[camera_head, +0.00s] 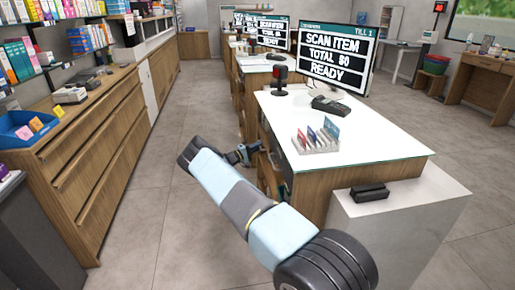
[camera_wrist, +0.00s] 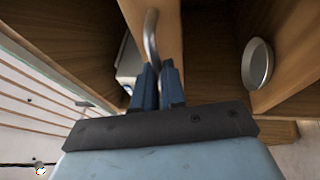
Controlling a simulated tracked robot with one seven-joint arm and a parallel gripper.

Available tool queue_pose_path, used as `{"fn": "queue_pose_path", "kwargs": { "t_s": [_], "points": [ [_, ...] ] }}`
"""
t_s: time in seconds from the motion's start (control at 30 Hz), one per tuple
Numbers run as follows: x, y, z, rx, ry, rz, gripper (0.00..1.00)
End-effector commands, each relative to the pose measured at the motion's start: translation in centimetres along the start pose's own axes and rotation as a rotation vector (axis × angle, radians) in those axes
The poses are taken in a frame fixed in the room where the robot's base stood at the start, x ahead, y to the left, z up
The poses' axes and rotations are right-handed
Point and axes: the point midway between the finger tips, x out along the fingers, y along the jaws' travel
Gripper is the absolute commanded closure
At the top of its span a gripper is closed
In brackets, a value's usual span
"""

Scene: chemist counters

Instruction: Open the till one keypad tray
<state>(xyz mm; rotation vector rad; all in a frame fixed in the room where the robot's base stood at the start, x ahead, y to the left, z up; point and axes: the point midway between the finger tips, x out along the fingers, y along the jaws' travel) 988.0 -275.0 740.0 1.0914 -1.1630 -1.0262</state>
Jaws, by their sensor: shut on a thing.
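The till one counter (camera_head: 340,130) has a white top and wooden sides, under a screen reading "TILL 1" (camera_head: 337,57). My gripper (camera_head: 243,155) is low at the counter's left side, by its open wooden shelving. In the wrist view, my gripper (camera_wrist: 159,85) is shut on a curved metal handle (camera_wrist: 151,38). The handle is set on a narrow wooden front (camera_wrist: 168,22), which I take to be the keypad tray's. The fingers hide the handle's lower end. I cannot tell how far the tray is out, and no keypad shows inside it.
A round pale dish-like thing (camera_wrist: 257,63) is beside the wooden front in the wrist view. A card rack (camera_head: 316,138) and a card terminal (camera_head: 331,106) stand on the counter. Wooden drawers (camera_head: 95,150) line the left; the aisle floor (camera_head: 150,200) between is clear.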

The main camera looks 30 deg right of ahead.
Motion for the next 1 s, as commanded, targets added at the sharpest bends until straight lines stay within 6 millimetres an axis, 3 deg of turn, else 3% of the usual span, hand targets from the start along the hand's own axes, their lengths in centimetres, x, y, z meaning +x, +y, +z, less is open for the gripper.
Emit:
{"fn": "queue_pose_path", "kwargs": {
  "t_s": [0.33,0.53,0.77,1.0],
  "points": [
    [-0.3,-0.5,0.1,-0.004,-0.001,-0.006,1.00],
    [-1.9,-0.2,-0.5,-0.004,-0.001,-0.007,1.00],
    [-6.5,0.6,-2.4,-0.003,0.004,-0.007,1.00],
    [-12.5,1.7,-4.1,-0.005,0.002,-0.008,1.00]
  ]
}}
